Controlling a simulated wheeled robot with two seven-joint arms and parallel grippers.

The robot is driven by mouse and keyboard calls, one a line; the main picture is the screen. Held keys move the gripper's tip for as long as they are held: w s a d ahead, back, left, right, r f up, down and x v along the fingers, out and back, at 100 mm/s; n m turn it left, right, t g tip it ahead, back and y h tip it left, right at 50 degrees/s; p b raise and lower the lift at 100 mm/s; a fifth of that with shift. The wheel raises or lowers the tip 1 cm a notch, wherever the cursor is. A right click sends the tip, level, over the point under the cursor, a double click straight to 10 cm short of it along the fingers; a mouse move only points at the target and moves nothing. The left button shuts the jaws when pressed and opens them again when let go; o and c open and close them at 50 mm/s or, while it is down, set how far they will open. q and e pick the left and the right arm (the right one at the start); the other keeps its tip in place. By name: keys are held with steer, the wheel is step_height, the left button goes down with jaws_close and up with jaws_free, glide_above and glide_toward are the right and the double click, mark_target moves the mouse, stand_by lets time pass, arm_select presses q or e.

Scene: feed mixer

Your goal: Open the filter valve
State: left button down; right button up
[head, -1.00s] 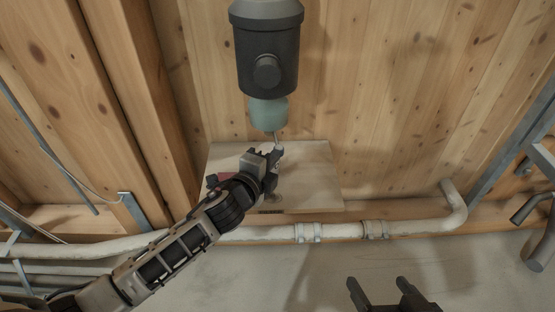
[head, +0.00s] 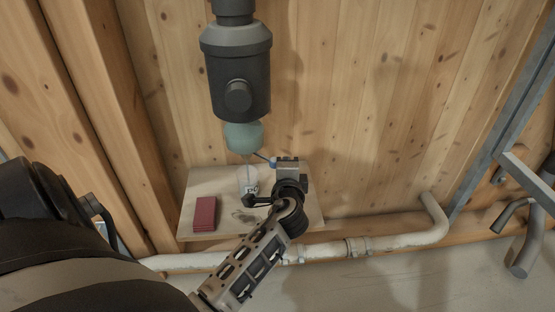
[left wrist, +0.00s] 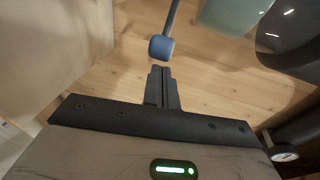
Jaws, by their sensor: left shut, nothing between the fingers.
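A thin valve lever with a blue knob (head: 272,163) sticks out to the right beneath the teal bowl (head: 243,138) of the dark feed mixer (head: 237,80). In the left wrist view the blue knob (left wrist: 160,48) is just beyond the tips of my left gripper (left wrist: 162,70). The fingers are shut and empty; I cannot tell if they touch the knob. In the head view my left wrist is beside the knob on its right, and the fingers are hidden. My right gripper is out of view.
A clear labelled container (head: 248,182) stands below the bowl on a pale wooden shelf (head: 200,188). A dark red block (head: 205,213) lies at its left. A white pipe (head: 400,242) runs below the shelf. The wooden wall right of the mixer is clear.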

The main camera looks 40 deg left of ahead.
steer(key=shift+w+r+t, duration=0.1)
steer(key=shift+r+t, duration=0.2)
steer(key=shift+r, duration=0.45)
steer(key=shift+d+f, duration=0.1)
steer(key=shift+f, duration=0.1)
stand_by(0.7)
